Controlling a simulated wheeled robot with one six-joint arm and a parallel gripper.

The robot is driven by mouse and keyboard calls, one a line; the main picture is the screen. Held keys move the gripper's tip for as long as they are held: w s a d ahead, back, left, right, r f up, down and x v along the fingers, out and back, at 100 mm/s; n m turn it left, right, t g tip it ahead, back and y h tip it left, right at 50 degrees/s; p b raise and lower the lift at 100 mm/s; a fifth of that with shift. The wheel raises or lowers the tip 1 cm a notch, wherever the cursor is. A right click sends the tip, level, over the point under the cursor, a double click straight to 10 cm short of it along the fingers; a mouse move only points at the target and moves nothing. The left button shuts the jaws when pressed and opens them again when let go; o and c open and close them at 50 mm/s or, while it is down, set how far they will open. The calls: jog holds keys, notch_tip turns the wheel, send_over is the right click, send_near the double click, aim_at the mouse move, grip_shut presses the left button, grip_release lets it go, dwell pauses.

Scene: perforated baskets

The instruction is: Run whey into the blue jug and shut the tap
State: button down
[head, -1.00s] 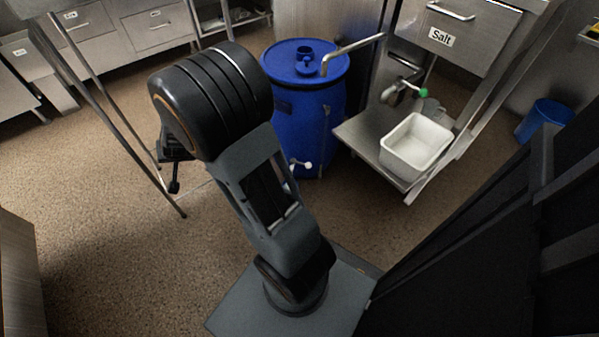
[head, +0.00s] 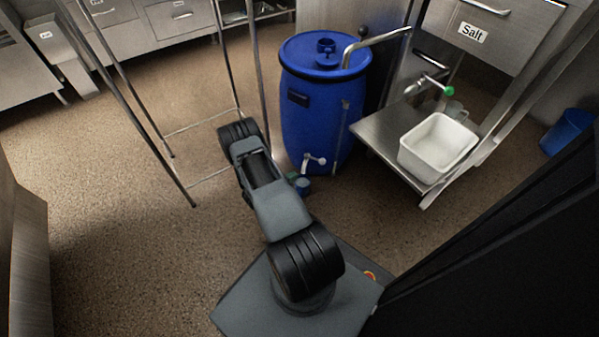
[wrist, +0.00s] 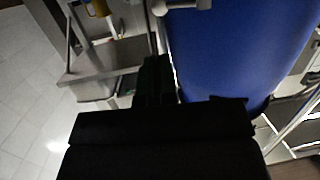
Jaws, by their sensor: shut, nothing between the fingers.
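A tall blue drum (head: 322,105) with a black collar stands at the centre of the head view. A pale tap (head: 314,161) sticks out low on its front. In the wrist view the drum (wrist: 225,50) fills the upper right, with part of a pale fitting, perhaps the tap (wrist: 182,4), at the top edge. My gripper (wrist: 155,80) is dark, shut and empty, pointing beside the drum's left side. My arm hides it in the head view.
A metal shelf with a white tub (head: 437,146) stands right of the drum, under a green-ended tap (head: 449,91). A blue bin (head: 568,131) is far right. Thin metal legs (head: 150,130) stand left of my arm. Floor at lower left is clear.

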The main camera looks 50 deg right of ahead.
jog(key=b+x, duration=0.4)
jog(key=x, duration=0.7)
jog(key=shift+s+d+f, duration=0.1)
jog(key=shift+f, duration=0.05)
jog(key=shift+b+x, duration=0.45)
jog(key=shift+x, duration=0.3)
jog(key=shift+d, duration=0.1)
jog(key=shift+d, duration=0.75)
jog(key=p, duration=0.6)
send_near(320, 162)
jog(key=shift+s+v, duration=0.2)
jog(key=shift+v, duration=0.7)
jog(key=shift+s+v, duration=0.25)
jog(key=shift+v, duration=0.7)
jog(key=shift+s+v, duration=0.2)
jog(key=shift+v, duration=0.7)
